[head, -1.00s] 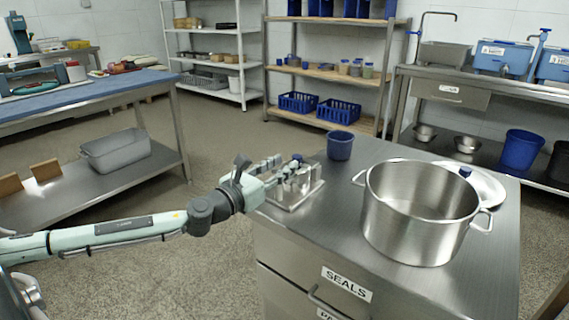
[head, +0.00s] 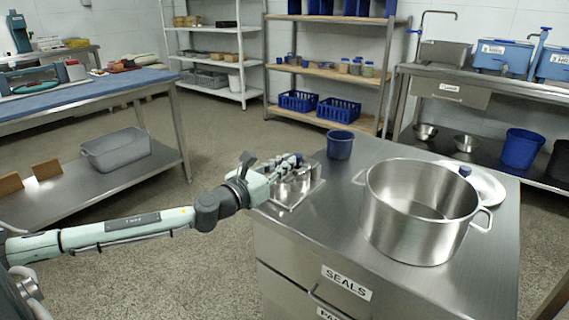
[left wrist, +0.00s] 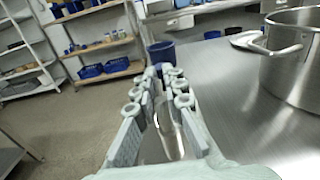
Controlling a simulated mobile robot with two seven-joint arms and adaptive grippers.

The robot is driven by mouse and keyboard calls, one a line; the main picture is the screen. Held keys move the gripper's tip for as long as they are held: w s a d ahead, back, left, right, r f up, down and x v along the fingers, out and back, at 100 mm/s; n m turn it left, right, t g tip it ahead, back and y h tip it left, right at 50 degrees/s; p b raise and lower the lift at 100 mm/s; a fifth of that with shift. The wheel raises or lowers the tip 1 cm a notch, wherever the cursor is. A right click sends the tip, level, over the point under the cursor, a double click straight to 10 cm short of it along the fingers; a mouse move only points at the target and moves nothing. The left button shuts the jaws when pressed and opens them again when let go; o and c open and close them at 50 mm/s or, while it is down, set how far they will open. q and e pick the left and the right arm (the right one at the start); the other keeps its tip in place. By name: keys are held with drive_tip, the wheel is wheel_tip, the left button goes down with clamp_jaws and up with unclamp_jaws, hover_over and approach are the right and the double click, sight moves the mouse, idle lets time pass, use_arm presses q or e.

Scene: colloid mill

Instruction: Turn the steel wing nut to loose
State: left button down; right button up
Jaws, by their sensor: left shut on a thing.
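My left gripper (head: 292,161) reaches over the left back corner of the steel cabinet top, above a small steel device (head: 291,187) on a square plate. In the left wrist view its two fingers (left wrist: 165,85) stand close together, with a shiny steel piece (left wrist: 168,135) between them. The gripper is shut on this piece, which I take to be the steel wing nut; its wings are mostly hidden by the fingers. I cannot tell how far it is turned. My right gripper is not in view.
A blue cup (head: 340,145) stands just behind the device. The top in front of the device is clear. A blue-topped bench (head: 90,95) stands at left.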

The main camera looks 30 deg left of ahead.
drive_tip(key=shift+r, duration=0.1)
